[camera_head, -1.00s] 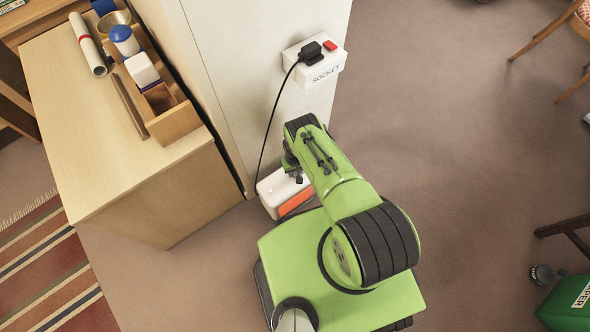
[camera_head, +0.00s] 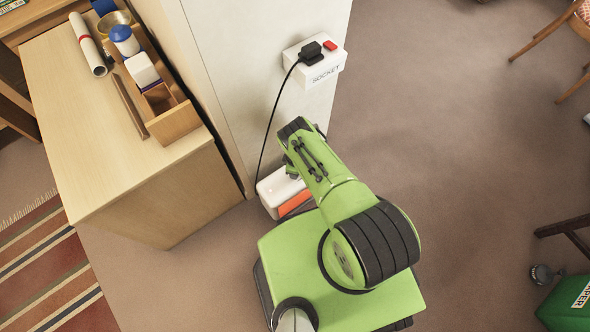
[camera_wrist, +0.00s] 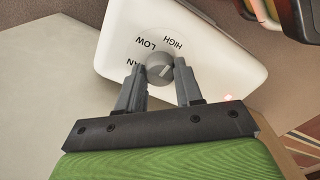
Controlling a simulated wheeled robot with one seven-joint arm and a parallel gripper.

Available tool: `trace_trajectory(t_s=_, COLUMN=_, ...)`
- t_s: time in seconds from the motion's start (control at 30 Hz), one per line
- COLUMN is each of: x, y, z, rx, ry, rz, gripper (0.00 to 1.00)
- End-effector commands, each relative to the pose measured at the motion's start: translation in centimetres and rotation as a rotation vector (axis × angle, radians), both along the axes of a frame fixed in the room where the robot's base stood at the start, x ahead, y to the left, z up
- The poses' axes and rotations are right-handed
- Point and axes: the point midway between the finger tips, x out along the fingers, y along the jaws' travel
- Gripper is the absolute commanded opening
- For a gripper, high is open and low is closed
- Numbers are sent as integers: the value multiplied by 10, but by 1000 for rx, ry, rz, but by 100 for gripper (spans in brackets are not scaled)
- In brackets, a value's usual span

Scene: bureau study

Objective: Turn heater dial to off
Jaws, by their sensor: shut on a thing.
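The heater (camera_head: 277,189) is a white box with an orange front, low on the floor against the wall panel; my arm partly covers it in the head view. In the wrist view its white top (camera_wrist: 220,50) carries a grey round dial (camera_wrist: 160,68) with a pointer line. The words LOW and HIGH and a part-hidden label ending in AN are printed around the dial. My gripper (camera_wrist: 160,78) has one finger on each side of the dial and is shut on it. Any OFF mark is hidden. In the head view my gripper's fingers are hard to make out.
A black cord (camera_head: 271,130) runs from the wall socket (camera_head: 317,66) down to the heater. A wooden desk (camera_head: 130,150) with a tray of items stands at left. A green box (camera_head: 568,305) sits at lower right; the floor between is clear.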

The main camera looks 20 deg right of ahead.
Motion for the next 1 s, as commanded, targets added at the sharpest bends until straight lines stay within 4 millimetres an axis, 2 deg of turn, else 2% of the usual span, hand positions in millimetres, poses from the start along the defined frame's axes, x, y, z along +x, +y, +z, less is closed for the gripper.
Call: trace_trajectory(t_s=1.0, x=0, y=0, z=0, rx=-1, ry=1, rz=965, gripper=5)
